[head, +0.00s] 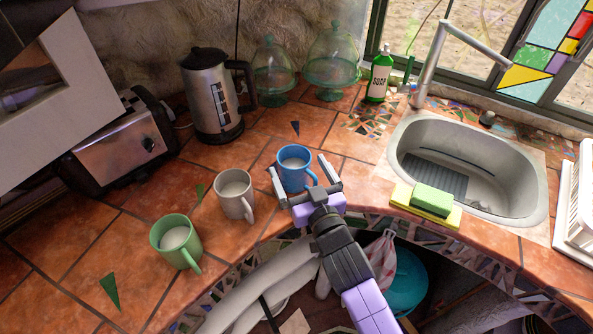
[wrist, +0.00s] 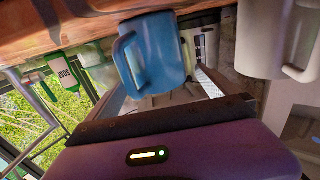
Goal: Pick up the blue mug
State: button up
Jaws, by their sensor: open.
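The blue mug (head: 293,171) stands upright on the terracotta tile counter, with pale contents inside and its handle toward the lower right in the head view. My gripper (head: 304,178) is open at the mug, with one finger on each side of it in the head view. In the wrist view the blue mug (wrist: 154,55) is straight ahead, in front of the purple gripper body and between the fingers. I cannot tell whether either finger touches the mug.
A beige mug (head: 235,196) stands close to the left, and a green mug (head: 176,243) farther left. A kettle (head: 213,100), a toaster (head: 125,145) and glass domes (head: 333,62) stand behind. A sponge (head: 433,200) lies by the sink (head: 520,215) at right.

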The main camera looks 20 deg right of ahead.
jog(key=w, duration=0.3)
jog(key=shift+w, duration=0.15)
jog(key=shift+f, duration=0.1)
jog(key=c, duration=2)
jog(key=shift+c, duration=0.2)
